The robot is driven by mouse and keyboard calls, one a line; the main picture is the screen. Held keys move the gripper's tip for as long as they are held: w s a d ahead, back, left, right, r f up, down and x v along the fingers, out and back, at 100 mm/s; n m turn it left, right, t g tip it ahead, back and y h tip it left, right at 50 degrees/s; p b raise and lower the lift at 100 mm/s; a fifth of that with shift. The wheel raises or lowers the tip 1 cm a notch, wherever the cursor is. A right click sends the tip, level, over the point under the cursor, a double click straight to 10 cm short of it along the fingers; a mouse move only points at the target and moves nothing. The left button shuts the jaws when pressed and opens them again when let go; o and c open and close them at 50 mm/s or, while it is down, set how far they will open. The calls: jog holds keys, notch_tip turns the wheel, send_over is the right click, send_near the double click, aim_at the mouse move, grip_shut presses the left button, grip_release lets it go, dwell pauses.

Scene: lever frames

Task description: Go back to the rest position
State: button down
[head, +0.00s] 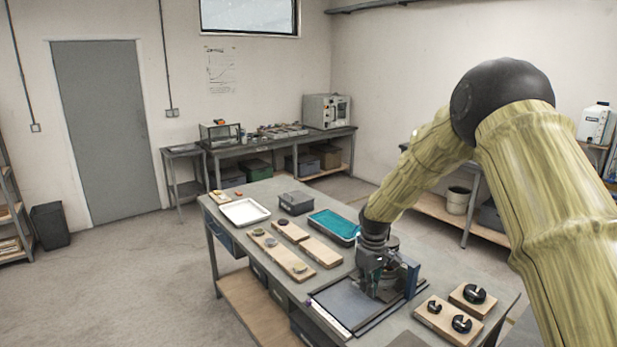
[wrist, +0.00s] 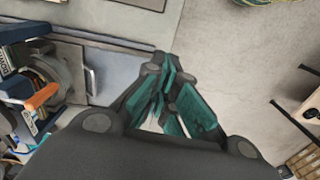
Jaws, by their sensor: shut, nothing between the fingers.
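My gripper (head: 373,292) points down over a dark flat frame (head: 335,303) near the front edge of the workbench (head: 405,325). In the head view it is small and dark, and I cannot tell whether it touches the frame. A dark blue upright part (head: 411,280) stands just right of it. In the wrist view my gripper (wrist: 163,72) has its teal-padded fingers drawn together with nothing between them. An orange part (wrist: 42,97) beside a grey round piece shows at the left of that view.
Wooden boards with black round pieces (head: 474,293) lie right of my gripper. Longer boards (head: 282,257), a teal tray (head: 334,227), a white tray (head: 244,212) and a grey box (head: 296,203) lie to its left and behind. Open floor (head: 130,280) is left of the bench.

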jog(key=s+d+f+m+b, duration=0.1)
jog(key=s+f+m+b, duration=0.15)
jog(key=s+f, duration=1.15)
jog(key=s+d+f+m+b, duration=0.1)
jog(key=s+f+b, duration=0.2)
jog(key=s+f, duration=1.1)
jog(key=s+d+f+m+b, duration=0.1)
jog(key=s+f, duration=0.3)
jog(key=s, duration=0.4)
jog(key=s+d+f+m+b, duration=0.1)
jog(key=s+f+b, duration=0.1)
jog(key=s+f, duration=0.3)
jog(key=s+d+f+m+b, duration=0.1)
jog(key=s+f, duration=0.3)
jog(key=s, duration=0.8)
jog(key=shift+d+f+m+b, duration=0.15)
jog(key=shift+f+m+b, duration=0.2)
jog(key=shift+b, duration=0.5)
